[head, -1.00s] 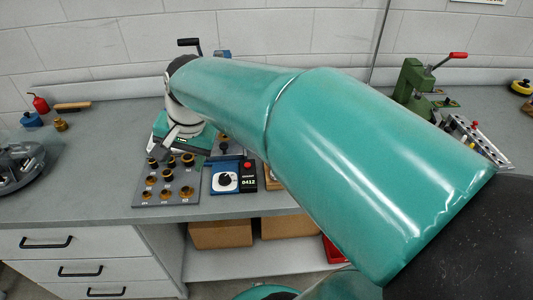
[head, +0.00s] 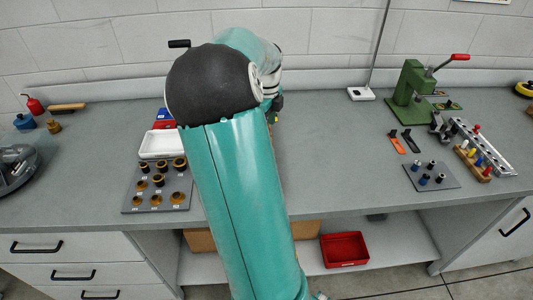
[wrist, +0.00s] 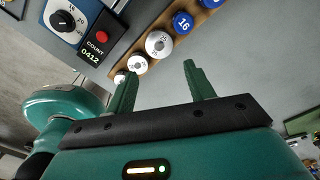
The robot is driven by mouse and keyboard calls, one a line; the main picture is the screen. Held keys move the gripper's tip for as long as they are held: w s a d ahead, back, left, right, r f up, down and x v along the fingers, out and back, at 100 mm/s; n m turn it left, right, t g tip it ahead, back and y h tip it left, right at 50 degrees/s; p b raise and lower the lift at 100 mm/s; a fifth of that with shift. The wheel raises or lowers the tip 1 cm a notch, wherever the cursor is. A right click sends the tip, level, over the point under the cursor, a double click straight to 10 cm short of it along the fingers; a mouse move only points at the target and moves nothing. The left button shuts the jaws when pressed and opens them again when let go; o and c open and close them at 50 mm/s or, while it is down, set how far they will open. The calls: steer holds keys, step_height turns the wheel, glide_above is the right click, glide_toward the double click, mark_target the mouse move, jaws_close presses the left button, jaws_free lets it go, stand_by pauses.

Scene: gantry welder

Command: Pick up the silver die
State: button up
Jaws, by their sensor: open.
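In the wrist view a wooden rack (wrist: 168,33) holds a row of round dies. A large silver die (wrist: 159,44) sits near its middle, with a second silver-white die (wrist: 137,63) and a smaller pale piece (wrist: 119,77) beside it towards the lower left. I cannot tell which silver one the task names. My gripper (wrist: 161,68) is open and empty, its fingers pointing towards the silver dies, apart from them. In the head view my arm hides the gripper and the dies.
A blue dial box (wrist: 66,20) and a counter reading 0412 (wrist: 95,45) stand left of the rack. On the bench are a grey plate of brass rings (head: 158,190), a white tray (head: 160,145), a green press (head: 410,90) and a peg plate (head: 432,177). The bench middle-right is clear.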

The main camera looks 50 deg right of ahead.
step_height(320, 180, down, 11)
steer(key=shift+w+r, duration=0.1)
steer(key=shift+r, duration=0.1)
steer(key=c, duration=0.9)
steer(key=shift+r, duration=0.1)
